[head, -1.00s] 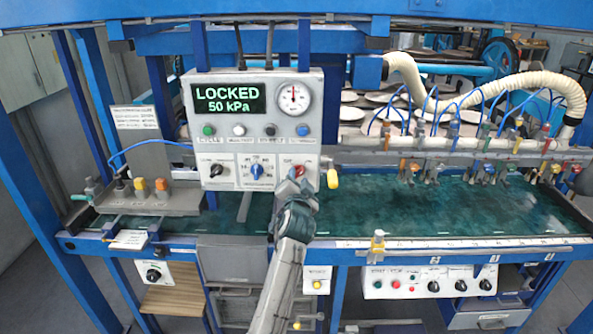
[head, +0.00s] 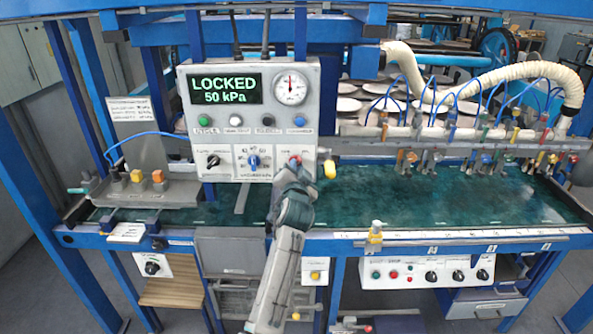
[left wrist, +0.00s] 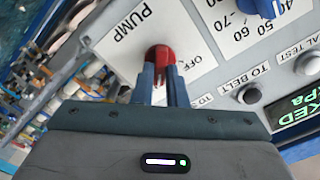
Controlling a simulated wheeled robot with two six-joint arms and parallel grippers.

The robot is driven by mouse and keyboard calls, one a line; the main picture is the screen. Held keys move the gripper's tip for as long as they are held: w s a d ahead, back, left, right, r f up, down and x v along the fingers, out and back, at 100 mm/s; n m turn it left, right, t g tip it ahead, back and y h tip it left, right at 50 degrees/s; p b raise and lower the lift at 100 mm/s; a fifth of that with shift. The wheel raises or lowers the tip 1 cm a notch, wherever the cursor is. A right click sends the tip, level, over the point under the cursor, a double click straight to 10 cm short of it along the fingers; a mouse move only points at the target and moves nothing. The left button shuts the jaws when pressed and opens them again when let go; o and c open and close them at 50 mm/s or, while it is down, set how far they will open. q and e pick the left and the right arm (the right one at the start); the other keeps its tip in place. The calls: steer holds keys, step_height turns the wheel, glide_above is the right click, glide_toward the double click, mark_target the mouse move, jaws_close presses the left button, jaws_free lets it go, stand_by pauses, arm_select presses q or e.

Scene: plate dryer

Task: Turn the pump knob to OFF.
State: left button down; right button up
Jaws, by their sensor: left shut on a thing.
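The red pump knob (left wrist: 160,55) sits on a white label plate marked PUMP and OFF in the left wrist view. In the head view the knob (head: 294,161) shows at the lower right of the grey control panel (head: 190,130). My left gripper (left wrist: 161,84) is shut on the knob, with one finger on each side of it. It reaches up to the knob from below in the head view (head: 293,170). The OFF print lies just right of the knob in the wrist view. Which mark the knob points at is unclear. My right gripper is not in view.
The panel's display (head: 226,90) reads LOCKED 50 kPa. A blue knob (head: 252,162) and a black knob (head: 213,161) sit left of the red one. A yellow knob (head: 329,168) sticks out close on its right. A green bed (head: 430,195) spreads behind my arm.

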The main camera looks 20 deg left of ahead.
arm_select(q)
steer(key=shift+a+n+b, duration=0.2)
steer(key=shift+n+b, duration=7.15)
steer(key=shift+n, duration=1.35)
steer(key=c, duration=1.6)
jaws_free()
steer(key=shift+c, duration=0.2)
steer(key=shift+o, duration=0.9)
steer(key=shift+w+f, duration=0.15)
steer(key=shift+w, duration=0.05)
